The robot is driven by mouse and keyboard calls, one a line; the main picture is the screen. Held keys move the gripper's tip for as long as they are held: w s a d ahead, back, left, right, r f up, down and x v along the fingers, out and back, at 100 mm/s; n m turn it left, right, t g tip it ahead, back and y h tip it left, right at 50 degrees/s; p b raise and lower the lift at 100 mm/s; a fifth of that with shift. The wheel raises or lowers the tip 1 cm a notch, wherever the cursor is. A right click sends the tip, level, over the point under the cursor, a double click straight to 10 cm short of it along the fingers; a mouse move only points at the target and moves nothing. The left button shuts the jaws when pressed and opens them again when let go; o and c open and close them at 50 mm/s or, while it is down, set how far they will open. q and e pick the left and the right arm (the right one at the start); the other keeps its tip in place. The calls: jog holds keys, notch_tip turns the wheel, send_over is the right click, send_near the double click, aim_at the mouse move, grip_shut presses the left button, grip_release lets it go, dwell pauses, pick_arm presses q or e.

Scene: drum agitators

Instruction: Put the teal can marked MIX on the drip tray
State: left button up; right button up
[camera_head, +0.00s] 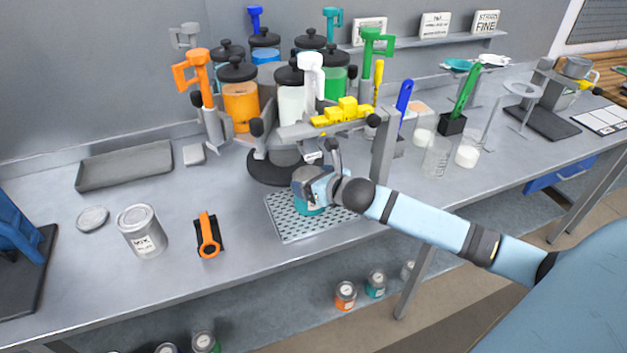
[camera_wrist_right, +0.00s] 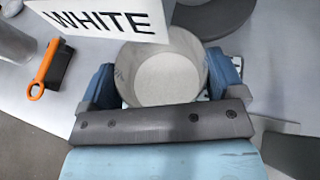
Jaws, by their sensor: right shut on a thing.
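A can with a teal band (camera_head: 312,210) is at the drip tray (camera_head: 283,229), under the dispenser. My right gripper (camera_head: 320,186) is shut on it and hides much of it. Its label cannot be read. In the right wrist view the can (camera_wrist_right: 168,78) is open-topped and pale inside, with a blue finger on each side. I cannot tell whether its base touches the perforated tray. A grey metal can (camera_head: 142,232) with a label reading MIX stands at the left of the bench. My left gripper is not in view.
An orange-handled tool (camera_head: 208,236) lies between the grey can and the tray. A round lid (camera_head: 92,220) lies at the left. The dispenser's jars and coloured levers stand behind the tray. A WHITE sign (camera_wrist_right: 105,18) is close to the can. The front-left bench has bare room.

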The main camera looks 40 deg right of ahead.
jog(key=shift+f, duration=0.2)
jog(key=o, duration=1.3)
